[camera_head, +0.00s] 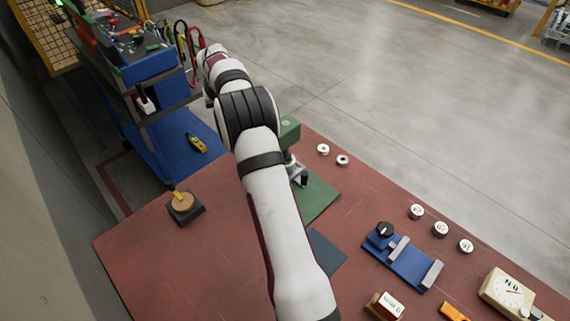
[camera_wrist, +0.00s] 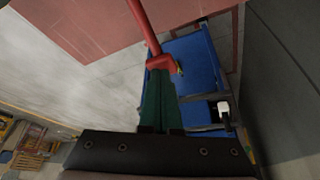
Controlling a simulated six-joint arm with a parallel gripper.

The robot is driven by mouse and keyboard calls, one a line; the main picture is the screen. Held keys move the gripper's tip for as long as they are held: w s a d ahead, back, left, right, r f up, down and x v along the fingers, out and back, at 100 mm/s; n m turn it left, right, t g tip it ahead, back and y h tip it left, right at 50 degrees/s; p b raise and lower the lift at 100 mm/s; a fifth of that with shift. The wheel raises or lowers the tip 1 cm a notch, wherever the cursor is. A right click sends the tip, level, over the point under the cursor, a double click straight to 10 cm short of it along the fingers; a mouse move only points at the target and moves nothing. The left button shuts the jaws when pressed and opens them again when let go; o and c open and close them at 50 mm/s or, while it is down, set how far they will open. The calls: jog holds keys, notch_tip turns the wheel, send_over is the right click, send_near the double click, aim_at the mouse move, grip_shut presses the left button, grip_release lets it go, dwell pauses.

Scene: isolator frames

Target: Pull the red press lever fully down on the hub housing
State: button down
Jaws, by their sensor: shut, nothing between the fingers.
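The red press lever (camera_wrist: 144,25) shows in the wrist view as a red rod running to the top edge, with a wider red piece at its lower end. My gripper (camera_wrist: 161,74) is shut, its dark green fingers together and empty. Their tips overlap the wider red piece in the picture; I cannot tell whether they touch it. In the head view a green block (camera_head: 290,130), perhaps part of the hub housing, is partly hidden behind my arm above a green plate (camera_head: 318,196). The lever and my fingers cannot be made out there.
A blue cart (camera_head: 160,90) with cables stands beyond the table's (camera_head: 150,265) far left edge. A round tan button (camera_head: 183,202) on a dark base sits at left. A blue fixture (camera_head: 405,262), white rings and a dial box (camera_head: 508,290) lie at right. The table's left front is clear.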

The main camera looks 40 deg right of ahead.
jog(key=shift+f, duration=0.2)
jog(key=shift+a+x, duration=0.2)
jog(key=shift+x, duration=1)
jog(key=shift+s+f, duration=0.15)
jog(key=shift+f, duration=0.4)
jog(key=w+d+r+v, duration=0.1)
jog(key=d+v, duration=0.1)
jog(key=v, duration=1.1)
jog(key=shift+w+d, duration=0.3)
